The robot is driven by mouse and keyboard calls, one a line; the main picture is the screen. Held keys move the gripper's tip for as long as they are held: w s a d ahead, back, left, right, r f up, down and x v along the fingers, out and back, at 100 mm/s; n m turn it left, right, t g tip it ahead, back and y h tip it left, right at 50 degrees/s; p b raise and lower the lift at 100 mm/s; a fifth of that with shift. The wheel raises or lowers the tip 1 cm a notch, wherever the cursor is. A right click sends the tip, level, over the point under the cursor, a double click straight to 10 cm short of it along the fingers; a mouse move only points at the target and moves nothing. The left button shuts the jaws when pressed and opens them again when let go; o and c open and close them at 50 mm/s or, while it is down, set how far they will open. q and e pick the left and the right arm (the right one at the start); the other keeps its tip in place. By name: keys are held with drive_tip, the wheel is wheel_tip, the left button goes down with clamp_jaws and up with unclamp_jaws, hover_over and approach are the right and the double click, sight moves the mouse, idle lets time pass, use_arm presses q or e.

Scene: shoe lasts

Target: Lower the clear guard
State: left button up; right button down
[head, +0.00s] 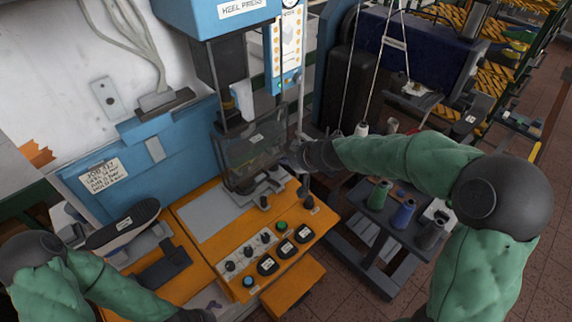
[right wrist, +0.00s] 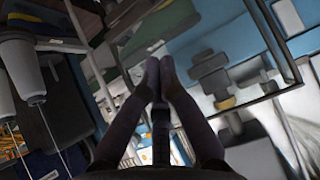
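The clear guard (head: 252,150) is a see-through panel with a dark frame, hanging in front of the blue heel press (head: 235,12) above its orange bed. My right gripper (head: 297,158) is at the right edge of the guard; the head view does not show whether they touch. In the right wrist view, the fingers of my right gripper (right wrist: 158,72) come together at the tips, with nothing seen between them. A dark frame that looks like the guard's (right wrist: 272,42) lies right of the fingers, apart from them. My left gripper is mostly cut off at the bottom edge; its fingers cannot be made out.
The orange control panel (head: 232,284) with knobs and buttons lies in front of the press. A dark shoe-like form (head: 122,225) sits at the left. A dark cart (head: 365,240) with thread spools stands at the right, under my right arm. White cones on cords hang behind.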

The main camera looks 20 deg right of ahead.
drive_tip(key=b, duration=0.2)
hover_over(267, 176)
wheel_tip(267, 176, down, 7)
drive_tip(key=shift+s+d+f+b, duration=0.2)
drive_tip(key=shift+f+b, duration=0.3)
drive_tip(key=shift+f, duration=0.35)
drive_tip(key=shift+s+d+f+b, duration=0.15)
drive_tip(key=shift+f+b, duration=0.35)
drive_tip(key=shift+f, duration=0.3)
wheel_tip(267, 176, down, 2)
drive_tip(key=b, duration=0.2)
drive_tip(key=shift+s+b, duration=0.1)
drive_tip(key=shift+b, duration=0.3)
drive_tip(key=shift+f, duration=0.1)
